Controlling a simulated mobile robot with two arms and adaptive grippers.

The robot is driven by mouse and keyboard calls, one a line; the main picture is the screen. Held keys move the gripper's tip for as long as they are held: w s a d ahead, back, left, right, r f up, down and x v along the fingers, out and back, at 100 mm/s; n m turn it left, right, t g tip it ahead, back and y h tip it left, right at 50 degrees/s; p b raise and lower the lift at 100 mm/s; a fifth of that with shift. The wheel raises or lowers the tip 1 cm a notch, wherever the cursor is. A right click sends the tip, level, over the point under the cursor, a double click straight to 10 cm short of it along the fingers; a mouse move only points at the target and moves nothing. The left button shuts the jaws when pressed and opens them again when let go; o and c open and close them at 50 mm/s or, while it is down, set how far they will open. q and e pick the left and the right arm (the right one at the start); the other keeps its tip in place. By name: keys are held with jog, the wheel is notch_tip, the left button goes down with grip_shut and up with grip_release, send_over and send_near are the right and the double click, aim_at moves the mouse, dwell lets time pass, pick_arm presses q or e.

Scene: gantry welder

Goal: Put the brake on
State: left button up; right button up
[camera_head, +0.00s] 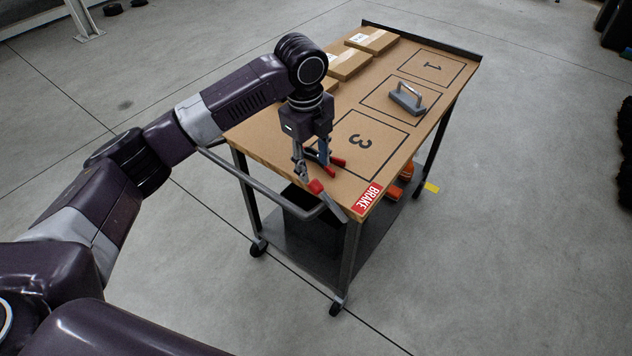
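The cart (262,160) has a brown top and a red BRAKE label (368,197) at its near corner. Beside the label, at the near edge by the push handle (270,194), is a grey brake lever (333,204) with a red end, slanting down to the right. My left gripper (319,170) points down over the near edge of the cart, just above the lever's red end. Its fingers are apart, with nothing seen between them. I cannot tell whether a finger touches the lever. My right gripper is not in view.
On the cart top lie cardboard boxes (372,40) along the far left side and a grey handled block (407,98) in a marked square. Orange items (406,171) and a dark bin (312,222) sit below. Floor around is open.

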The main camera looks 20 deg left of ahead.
aim_at(316, 183)
pick_arm(q)
jog(key=f, duration=0.2)
jog(key=f+p, duration=0.1)
jog(key=f, duration=0.4)
jog(key=shift+w+d+f, duration=0.15)
jog(key=shift+w+f, duration=0.15)
jog(key=shift+w, duration=0.05)
grip_shut()
